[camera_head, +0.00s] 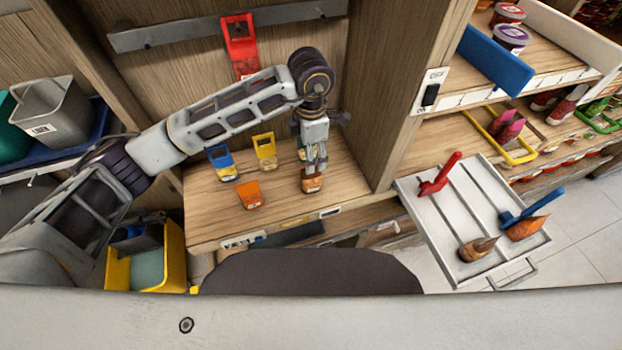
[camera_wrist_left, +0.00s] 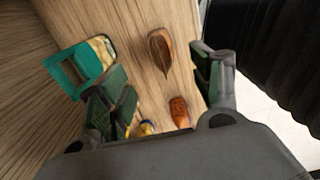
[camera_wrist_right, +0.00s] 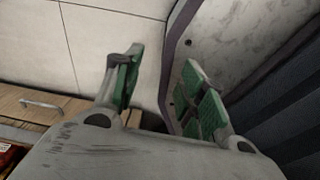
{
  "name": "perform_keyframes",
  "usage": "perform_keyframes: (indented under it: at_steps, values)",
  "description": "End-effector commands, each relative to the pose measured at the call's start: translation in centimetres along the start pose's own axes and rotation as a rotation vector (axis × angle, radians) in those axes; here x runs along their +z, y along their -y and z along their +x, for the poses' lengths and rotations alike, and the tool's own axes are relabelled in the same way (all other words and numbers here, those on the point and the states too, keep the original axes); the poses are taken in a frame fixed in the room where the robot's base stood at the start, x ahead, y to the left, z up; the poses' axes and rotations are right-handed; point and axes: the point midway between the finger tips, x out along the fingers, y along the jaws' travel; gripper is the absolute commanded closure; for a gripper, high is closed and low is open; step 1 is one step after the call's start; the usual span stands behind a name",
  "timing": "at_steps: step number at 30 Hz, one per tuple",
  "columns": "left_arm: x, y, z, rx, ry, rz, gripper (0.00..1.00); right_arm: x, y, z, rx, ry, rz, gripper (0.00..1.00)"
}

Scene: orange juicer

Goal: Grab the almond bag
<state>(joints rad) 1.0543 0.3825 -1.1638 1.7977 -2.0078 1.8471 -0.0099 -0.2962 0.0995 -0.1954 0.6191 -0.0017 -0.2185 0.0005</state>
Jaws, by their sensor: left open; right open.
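A brown almond-shaped thing, which looks like the almond bag (camera_wrist_left: 160,50), lies on the wooden surface in the left wrist view. My left gripper (camera_wrist_left: 163,68) is open, with its fingers on either side of it and nothing clearly gripped. In the head view, my left gripper (camera_head: 315,165) points down at the brown bag (camera_head: 312,184) near the right part of the counter, partly covering it. Whether they touch is unclear. My right gripper (camera_wrist_right: 165,82) is open and empty above the floor. It is out of the head view.
An orange bag (camera_head: 249,195), a blue bag (camera_head: 222,164) and a yellow bag (camera_head: 265,149) stand left of my left gripper. A teal-framed bag (camera_wrist_left: 80,66) is close by. A red container (camera_head: 239,45) is behind. A grey tray (camera_head: 450,215) with scoops is at the right.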

Motion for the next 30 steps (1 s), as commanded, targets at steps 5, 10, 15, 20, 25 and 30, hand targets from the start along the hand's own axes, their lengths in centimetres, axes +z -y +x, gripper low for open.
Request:
perform_keyframes:
  at_steps: [5, 10, 15, 20, 25, 30]
  values:
    - [-0.1, 0.1, 2.4, -0.003, -0.002, -0.001, 0.36, -0.1, 0.3, -0.3, -0.003, 0.000, 0.001, 0.59]
    - [-0.1, 0.1, 4.6, -0.003, -0.002, -0.001, 0.36, -0.2, 0.7, -0.6, -0.007, -0.001, 0.002, 0.59]
    - [0.0, 0.1, 6.2, -0.002, -0.001, 0.000, 0.36, -0.3, 1.2, -0.7, -0.013, -0.002, 0.003, 0.59]
    - [0.0, 0.0, 6.7, 0.000, -0.001, 0.000, 0.36, -0.4, 1.7, -0.8, -0.018, -0.003, 0.004, 0.59]
    - [0.0, 0.0, 6.7, 0.000, -0.001, 0.000, 0.36, -0.4, 1.8, -0.8, -0.019, -0.003, 0.005, 0.59]
    - [0.0, 0.1, 6.8, 0.000, -0.001, 0.000, 0.36, -0.4, 1.7, -0.8, -0.018, -0.003, 0.004, 0.59]
